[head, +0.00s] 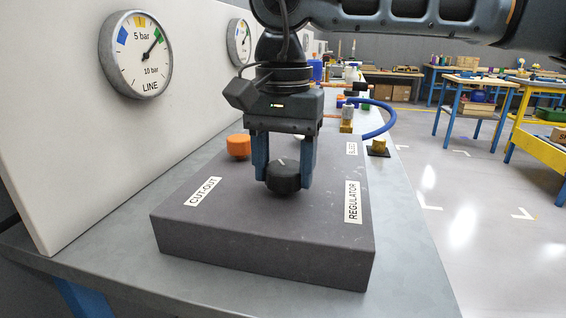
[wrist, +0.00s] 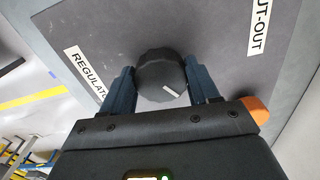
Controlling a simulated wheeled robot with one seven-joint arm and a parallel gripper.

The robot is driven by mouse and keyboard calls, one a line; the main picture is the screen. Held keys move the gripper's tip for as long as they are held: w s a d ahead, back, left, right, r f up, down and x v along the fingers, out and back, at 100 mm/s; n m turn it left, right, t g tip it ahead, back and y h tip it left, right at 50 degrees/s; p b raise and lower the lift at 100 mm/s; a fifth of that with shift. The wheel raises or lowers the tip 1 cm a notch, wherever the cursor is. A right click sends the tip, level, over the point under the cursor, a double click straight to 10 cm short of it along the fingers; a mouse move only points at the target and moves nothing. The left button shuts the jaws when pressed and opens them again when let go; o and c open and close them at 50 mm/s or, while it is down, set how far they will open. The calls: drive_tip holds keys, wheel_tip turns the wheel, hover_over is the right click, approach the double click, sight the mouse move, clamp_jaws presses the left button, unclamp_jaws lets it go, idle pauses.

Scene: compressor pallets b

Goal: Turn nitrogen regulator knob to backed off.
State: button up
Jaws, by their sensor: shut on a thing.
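The regulator knob (head: 283,177) is a dark round knob with a white pointer mark, on top of a grey block beside the REGULATOR label (head: 353,202). My gripper (head: 282,182) points down with one finger on each side of the knob and is shut on it. In the wrist view the knob (wrist: 161,78) sits between the two blue fingers, its white mark toward the lower right of its face. The LINE gauge (head: 136,54) on the white panel has its needle pointing to the upper right, near a green mark.
An orange knob (head: 238,146) stands left of my gripper, near the CUT-OUT label (head: 202,191). A second gauge (head: 239,42) is farther along the panel. Behind my gripper are a blue hose (head: 380,118) and fittings. The floor (head: 470,200) to the right is clear.

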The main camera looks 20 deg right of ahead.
sight(287, 168)
drive_tip(key=n, duration=0.5)
drive_tip(key=shift+d+n, duration=0.15)
drive_tip(key=shift+n, duration=0.15)
drive_tip(key=n, duration=0.5)
drive_tip(key=shift+d+n, duration=0.1)
drive_tip(key=shift+n, duration=0.2)
drive_tip(key=o, duration=1.1)
drive_tip(key=shift+c, duration=0.2)
wheel_tip(287, 168, up, 8)
drive_tip(key=shift+f+p, duration=0.15)
drive_tip(key=shift+p, duration=0.6)
